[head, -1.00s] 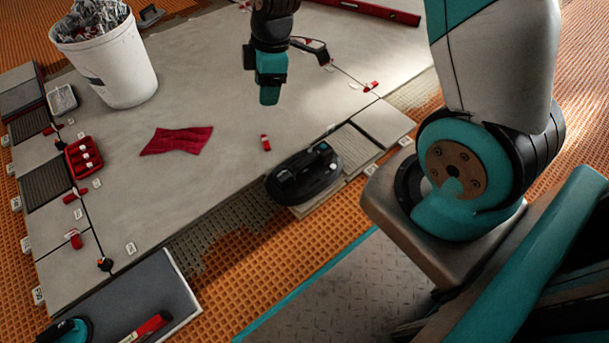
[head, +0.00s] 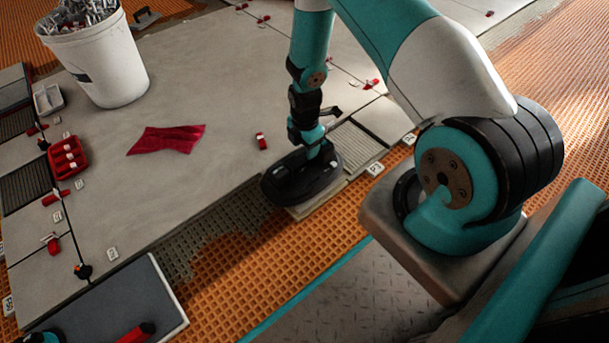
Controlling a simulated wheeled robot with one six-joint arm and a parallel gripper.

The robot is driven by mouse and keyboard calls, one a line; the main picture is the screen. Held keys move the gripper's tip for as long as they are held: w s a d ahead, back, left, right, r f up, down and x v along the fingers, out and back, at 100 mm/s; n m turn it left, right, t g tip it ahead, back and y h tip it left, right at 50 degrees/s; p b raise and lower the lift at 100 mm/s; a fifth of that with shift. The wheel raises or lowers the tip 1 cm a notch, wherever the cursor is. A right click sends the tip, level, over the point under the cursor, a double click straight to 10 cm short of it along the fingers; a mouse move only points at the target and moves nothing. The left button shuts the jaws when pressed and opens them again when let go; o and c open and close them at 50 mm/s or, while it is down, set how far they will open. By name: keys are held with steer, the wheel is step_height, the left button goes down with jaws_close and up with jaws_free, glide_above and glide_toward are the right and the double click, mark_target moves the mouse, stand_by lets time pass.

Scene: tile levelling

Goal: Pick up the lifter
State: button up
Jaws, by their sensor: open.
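The lifter (head: 285,187), a black oval device with a raised top, sits on a small stack of pale tiles (head: 310,211) at the edge of the tiled area. My gripper (head: 318,152) is directly over the lifter, its teal fingers pointing down at the handle on top. The fingers hide part of the handle, and I cannot tell whether they touch it. The jaws are open, and the lifter still rests on the tiles.
A white bucket (head: 104,68), a red cloth (head: 166,140) and a red tray of small parts (head: 68,157) are on the large tiles to the left. A small red piece (head: 261,141) lies near the lifter.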

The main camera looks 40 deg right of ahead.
steer(key=shift+w+f+b, duration=0.15)
steer(key=shift+f+b, duration=2.4)
steer(key=shift+f, duration=0.95)
steer(key=shift+f, duration=0.2)
jaws_close()
steer(key=shift+r, duration=0.2)
step_height(320, 180, up, 20)
steer(key=p, duration=1.2)
step_height(320, 180, up, 6)
steer(key=p, duration=0.5)
glide_above(304, 154)
steer(key=shift+r, duration=0.1)
